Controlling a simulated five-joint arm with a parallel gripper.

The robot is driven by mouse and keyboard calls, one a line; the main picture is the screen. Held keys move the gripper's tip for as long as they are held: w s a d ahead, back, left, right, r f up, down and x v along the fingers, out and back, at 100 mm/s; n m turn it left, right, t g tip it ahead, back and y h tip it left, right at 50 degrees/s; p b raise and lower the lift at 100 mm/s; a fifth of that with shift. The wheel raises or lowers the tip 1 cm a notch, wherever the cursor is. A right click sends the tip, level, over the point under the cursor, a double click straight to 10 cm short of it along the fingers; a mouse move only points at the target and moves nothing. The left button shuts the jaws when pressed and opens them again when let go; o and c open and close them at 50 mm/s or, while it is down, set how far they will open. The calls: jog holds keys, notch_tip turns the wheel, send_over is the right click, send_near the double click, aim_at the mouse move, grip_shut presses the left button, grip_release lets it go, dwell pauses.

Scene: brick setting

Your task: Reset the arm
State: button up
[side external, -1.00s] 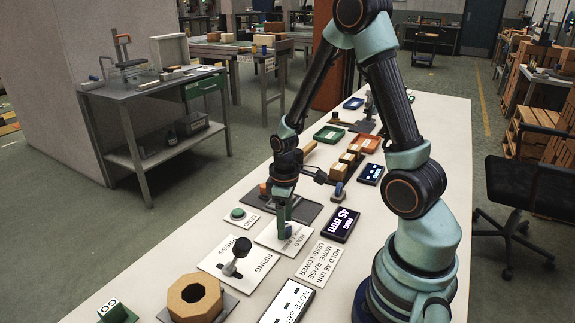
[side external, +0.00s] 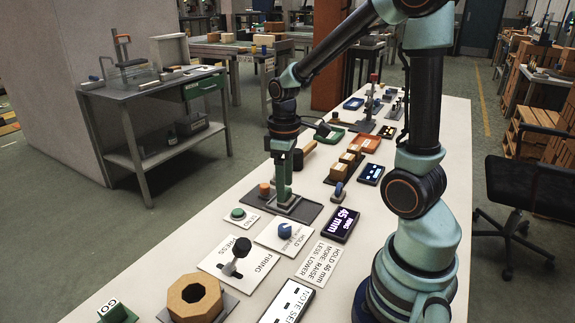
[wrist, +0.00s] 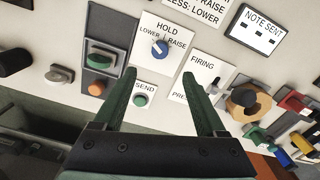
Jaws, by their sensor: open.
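My gripper (side external: 284,196) points down and is open and empty, over the dark plate (side external: 308,213) behind the HOLD panel. In the wrist view its two green fingers (wrist: 159,74) stand apart, with the SEND panel between them. The HOLD panel's blue knob (side external: 285,230) is uncovered; it also shows in the wrist view (wrist: 160,49). The green SEND button (side external: 238,213) is left of my gripper in the side view. The dark FIRING lever (side external: 239,251) is in front of it. I cannot tell the gripper's exact height.
A display reading 45 mm (side external: 341,224) lies right of the HOLD panel. A NOTE SENT display (wrist: 260,38) and a tan octagonal block (side external: 182,307) are nearer the front. Several blocks and trays (side external: 366,143) crowd the bench behind my gripper. The bench's right strip is mostly clear.

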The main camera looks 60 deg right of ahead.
jog(key=shift+r, duration=0.1)
jog(key=s+a+r+m+t, duration=0.2)
jog(key=a+r+t, duration=0.3)
jog(key=a+r, duration=0.5)
jog(key=shift+r+m+t, duration=0.3)
jog(key=shift+r+m, duration=0.3)
jog(key=shift+r, duration=0.05)
jog(key=shift+s, duration=0.1)
